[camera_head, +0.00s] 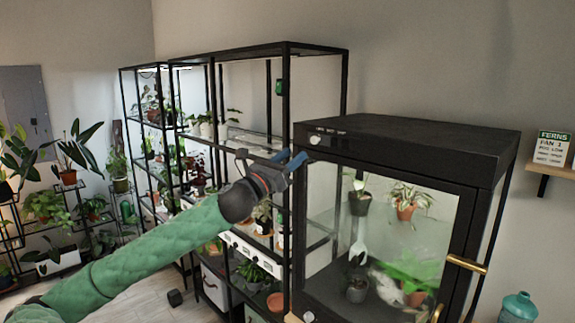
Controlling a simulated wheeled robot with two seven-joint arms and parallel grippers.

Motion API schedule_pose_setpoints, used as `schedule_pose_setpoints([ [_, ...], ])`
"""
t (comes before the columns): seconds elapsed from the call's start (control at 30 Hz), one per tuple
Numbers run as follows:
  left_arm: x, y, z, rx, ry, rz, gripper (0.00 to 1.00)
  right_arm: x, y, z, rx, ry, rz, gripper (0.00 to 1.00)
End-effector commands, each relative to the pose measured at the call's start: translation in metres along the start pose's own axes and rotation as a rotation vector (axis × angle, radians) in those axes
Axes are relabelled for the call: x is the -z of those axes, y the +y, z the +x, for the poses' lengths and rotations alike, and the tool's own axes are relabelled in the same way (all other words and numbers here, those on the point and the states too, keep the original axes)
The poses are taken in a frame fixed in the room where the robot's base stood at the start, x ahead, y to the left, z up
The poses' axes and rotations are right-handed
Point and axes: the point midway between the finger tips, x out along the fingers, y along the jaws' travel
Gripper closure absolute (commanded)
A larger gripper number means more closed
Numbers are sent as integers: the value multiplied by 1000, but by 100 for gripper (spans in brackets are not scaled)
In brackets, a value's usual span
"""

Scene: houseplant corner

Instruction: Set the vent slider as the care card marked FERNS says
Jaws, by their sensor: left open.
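The care card (552,148) headed FERNS stands on a small wall shelf at the far right. "FAN 1" is readable below the heading; the smaller lines are too small to read surely. A black glass-fronted cabinet (420,139) stands at centre right. Its upper front edge has a strip of small white marks (330,131) and a pale round knob (314,140) at the left end. I cannot tell which part is the vent slider. My left gripper (296,161), with blue fingers, is open and empty, just left of and below the knob. My right gripper is out of view.
The cabinet holds several potted plants (405,212) behind glass, with a brass handle (466,264) at its right. Black open shelving (281,105) with plants stands behind my left arm. A teal bottle (517,308) is at the lower right.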

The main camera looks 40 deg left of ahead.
Motion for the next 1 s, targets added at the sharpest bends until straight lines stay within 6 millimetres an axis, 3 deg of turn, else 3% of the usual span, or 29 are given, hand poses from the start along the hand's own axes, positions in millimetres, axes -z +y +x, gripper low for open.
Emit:
schedule_pose_setpoints([
  [0.27,0,0,-10,0,0,1,58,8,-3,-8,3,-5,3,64],
  [1.0,0,0,-10,0,0,-44,58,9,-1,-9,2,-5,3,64],
])
